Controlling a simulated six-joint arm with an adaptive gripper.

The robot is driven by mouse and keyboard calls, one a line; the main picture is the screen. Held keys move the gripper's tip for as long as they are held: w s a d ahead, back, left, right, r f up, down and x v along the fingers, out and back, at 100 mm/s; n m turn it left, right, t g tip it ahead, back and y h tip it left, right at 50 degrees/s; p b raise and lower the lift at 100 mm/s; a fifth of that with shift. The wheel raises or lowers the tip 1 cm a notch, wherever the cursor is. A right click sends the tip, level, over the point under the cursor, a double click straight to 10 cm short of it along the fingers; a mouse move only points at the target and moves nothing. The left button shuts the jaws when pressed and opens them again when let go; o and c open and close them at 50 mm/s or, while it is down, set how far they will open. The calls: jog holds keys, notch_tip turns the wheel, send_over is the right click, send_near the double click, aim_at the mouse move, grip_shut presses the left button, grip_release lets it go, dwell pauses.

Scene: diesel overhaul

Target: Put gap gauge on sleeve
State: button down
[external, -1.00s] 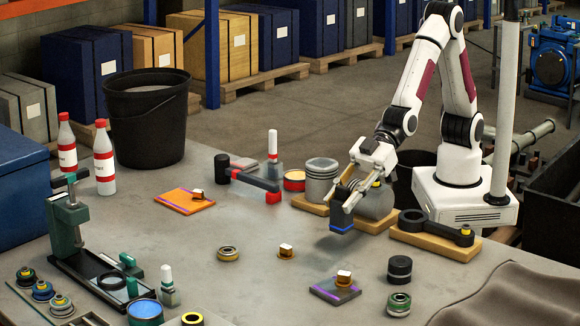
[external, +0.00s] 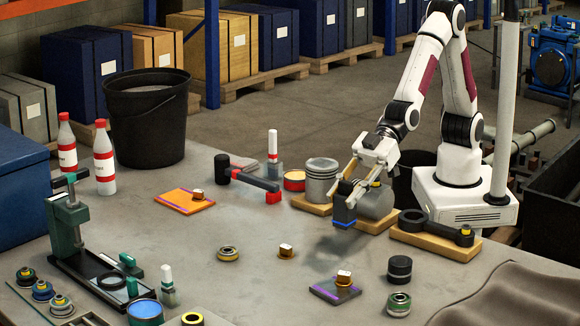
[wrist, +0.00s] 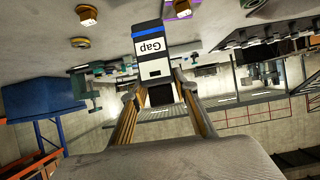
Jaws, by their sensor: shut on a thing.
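The gap gauge (external: 345,213) is a dark block with a blue band at its lower end. My gripper (external: 352,188) is shut on it and holds it above the bench, in front of a grey cylinder. In the wrist view the gauge (wrist: 152,62) shows a white "Gap" label between the fingers (wrist: 158,88). I cannot tell for certain which thing is the sleeve.
A piston (external: 322,178), the grey cylinder (external: 378,203) and a connecting rod (external: 437,228) on wooden boards stand near my gripper. A hammer (external: 250,182) lies to the left. A black cap (external: 399,268) stands at front right. The middle of the bench is mostly clear.

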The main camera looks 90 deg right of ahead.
jog(key=s+a+r+n+g+y, duration=0.1)
jog(key=s+a+r+n+g, duration=0.1)
jog(key=s+a, duration=0.2)
jog(key=s+a+r+n+g+y, duration=0.1)
jog(key=s+a+r+n, duration=0.1)
jog(key=s+a, duration=0.3)
jog(key=s+r, duration=0.1)
jog(key=s, duration=0.2)
jog(key=shift+s+a+r+g+y, duration=0.15)
jog(key=shift+a+r+g+y, duration=0.15)
jog(key=shift+g, duration=0.1)
dwell(0.3)
jog(key=shift+d+f, duration=0.1)
dwell(0.4)
jog(key=shift+f, duration=0.15)
notch_tip(320, 180, down, 6)
dwell(0.8)
jog(key=shift+f, duration=1.85)
jog(key=shift+f, duration=0.15)
